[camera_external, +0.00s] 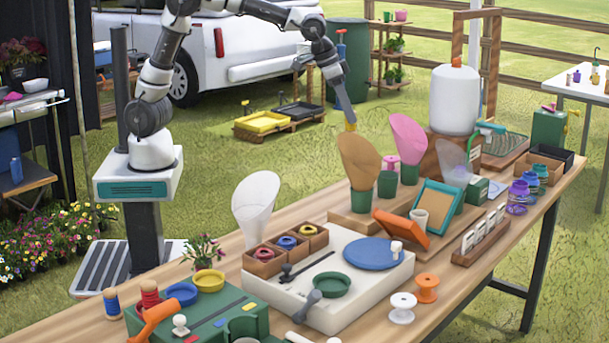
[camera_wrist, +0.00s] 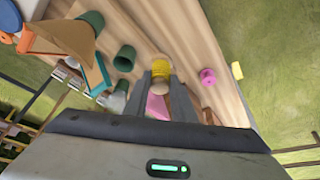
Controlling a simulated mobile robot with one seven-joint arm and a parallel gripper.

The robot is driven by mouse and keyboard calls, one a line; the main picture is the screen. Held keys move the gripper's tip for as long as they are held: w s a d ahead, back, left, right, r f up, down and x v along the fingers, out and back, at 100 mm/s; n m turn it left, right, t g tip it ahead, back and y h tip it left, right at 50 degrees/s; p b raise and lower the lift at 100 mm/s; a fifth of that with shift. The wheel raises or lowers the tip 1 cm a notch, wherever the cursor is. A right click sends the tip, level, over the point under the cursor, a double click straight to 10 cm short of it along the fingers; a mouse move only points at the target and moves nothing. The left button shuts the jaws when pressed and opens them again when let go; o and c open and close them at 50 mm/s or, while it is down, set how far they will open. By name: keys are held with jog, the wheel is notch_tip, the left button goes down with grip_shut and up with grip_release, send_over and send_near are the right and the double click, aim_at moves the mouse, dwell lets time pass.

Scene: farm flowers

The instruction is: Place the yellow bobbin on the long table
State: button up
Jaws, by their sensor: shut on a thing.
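The yellow bobbin (camera_wrist: 161,70) is between the fingertips of my gripper (camera_wrist: 160,74) in the wrist view, with pale ends showing. In the external view my gripper (camera_external: 348,112) points down, and a small yellow patch of the bobbin (camera_external: 350,127) shows at its tip. My gripper is shut on the bobbin and holds it above the far side of the long table (camera_external: 377,318), behind the tan paper cone. The exact height above the tabletop is hard to tell.
A tan cone (camera_external: 358,160), a pink cone (camera_external: 407,138) and a white tank (camera_external: 454,100) stand near my gripper. White (camera_external: 402,308) and orange (camera_external: 427,288) spools stand at the front edge. Bare wood shows there and beside the bobbin in the wrist view.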

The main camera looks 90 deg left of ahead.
notch_tip(320, 180, down, 20)
jog(key=shift+r+b, duration=0.2)
jog(key=shift+b, duration=0.9)
jog(key=shift+f, duration=0.2)
jog(key=o, duration=1)
jog(key=shift+r, duration=0.1)
